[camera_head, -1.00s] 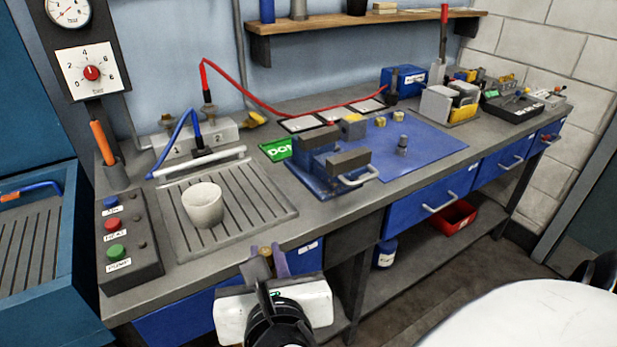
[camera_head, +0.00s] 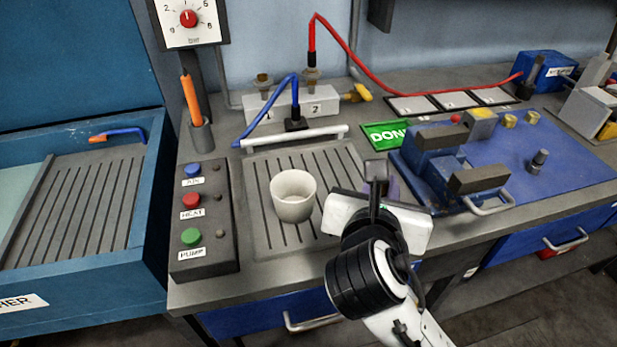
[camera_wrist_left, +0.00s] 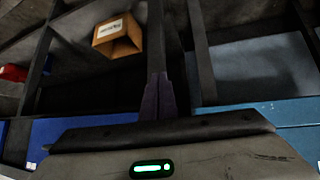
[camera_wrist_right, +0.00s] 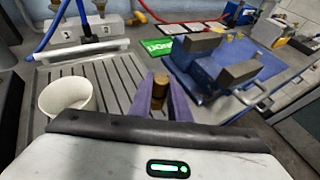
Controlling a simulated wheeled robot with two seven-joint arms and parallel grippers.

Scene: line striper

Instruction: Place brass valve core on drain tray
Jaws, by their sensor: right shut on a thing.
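The brass valve core (camera_wrist_right: 160,86) is upright between the purple fingertips of my right gripper (camera_wrist_right: 163,100), which is shut on it. In the head view my right gripper (camera_head: 380,188) is near the right edge of the drain tray and its wrist hides the core. The grey ribbed drain tray (camera_head: 335,166) lies on the bench; it also shows in the right wrist view (camera_wrist_right: 122,78). A white cup (camera_head: 293,196) stands on the tray, left of my right gripper. My left gripper (camera_wrist_left: 158,95) is shut and empty, low among the bench's shelves and drawers.
A button box (camera_head: 205,222) stands left of the tray, a numbered grey block (camera_head: 290,106) with hoses behind it. A blue vise (camera_head: 440,165) and green sign (camera_head: 385,135) are to the right. Free ribbed surface lies around the cup. A cardboard box (camera_wrist_left: 118,38) shows below.

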